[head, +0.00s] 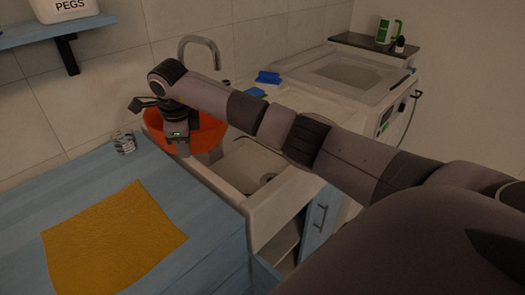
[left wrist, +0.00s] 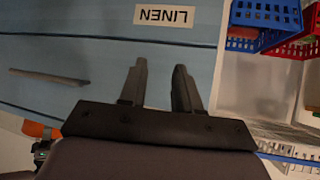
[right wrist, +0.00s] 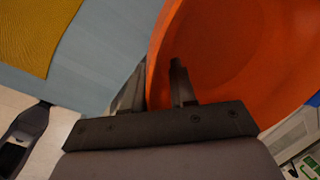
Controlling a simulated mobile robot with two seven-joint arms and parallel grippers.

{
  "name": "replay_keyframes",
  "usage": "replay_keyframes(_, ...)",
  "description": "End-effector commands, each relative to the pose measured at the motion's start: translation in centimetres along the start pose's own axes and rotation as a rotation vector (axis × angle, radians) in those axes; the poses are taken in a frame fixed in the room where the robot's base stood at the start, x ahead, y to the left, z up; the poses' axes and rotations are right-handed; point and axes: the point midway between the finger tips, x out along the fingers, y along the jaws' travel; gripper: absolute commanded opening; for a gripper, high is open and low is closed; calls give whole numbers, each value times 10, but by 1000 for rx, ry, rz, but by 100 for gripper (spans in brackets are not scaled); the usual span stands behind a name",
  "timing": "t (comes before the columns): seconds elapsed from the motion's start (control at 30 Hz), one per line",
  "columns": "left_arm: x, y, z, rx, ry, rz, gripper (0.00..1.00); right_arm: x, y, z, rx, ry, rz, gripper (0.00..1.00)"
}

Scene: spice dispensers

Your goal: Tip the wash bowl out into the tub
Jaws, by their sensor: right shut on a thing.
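The orange wash bowl (head: 212,131) is at the left end of the white sink tub (head: 226,184), below the tap. My right gripper (head: 178,143) reaches over the tub and is shut on the bowl's rim. In the right wrist view the bowl (right wrist: 250,55) fills the upper right, with one finger of the right gripper (right wrist: 157,78) inside the wall and the other outside. The part of the bowl I see inside looks bare. My left gripper (left wrist: 158,78) is open and empty, before a blue front with a LINEN label (left wrist: 164,15).
A yellow cloth (head: 115,240) and a small glass (head: 123,142) lie left of the tub on the blue counter (head: 205,262). The tap (head: 200,42) rises behind the bowl. A white machine (head: 350,85) stands to the right. Blue and red baskets (left wrist: 266,14) show in the left wrist view.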

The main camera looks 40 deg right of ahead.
Motion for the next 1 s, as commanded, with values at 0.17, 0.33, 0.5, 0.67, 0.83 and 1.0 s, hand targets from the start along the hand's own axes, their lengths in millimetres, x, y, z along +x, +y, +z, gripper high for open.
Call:
replay_keyframes(0.17, 0, 0, 0, 0, 0, 0, 32, -3, -1, 4, -10, 40, -3, 0)
replay_keyframes(0.33, 0, 0, 0, 0, 0, 0, 32, -11, -4, 5, -13, 54, -6, 0)
replay_keyframes(0.5, 0, 0, 0, 0, 0, 0, 32, -31, -9, 5, -13, 54, -7, 0)
replay_keyframes(0.67, 0, 0, 0, 0, -1, 0, 32, -46, -12, 6, -12, 53, -5, 0)
replay_keyframes(0.83, 0, 0, 0, 0, -1, 0, 32, -52, -13, 6, -13, 56, -4, 0)
replay_keyframes(1.0, 0, 0, 0, 0, -1, 0, 32, -52, -13, 6, -13, 55, -3, 0)
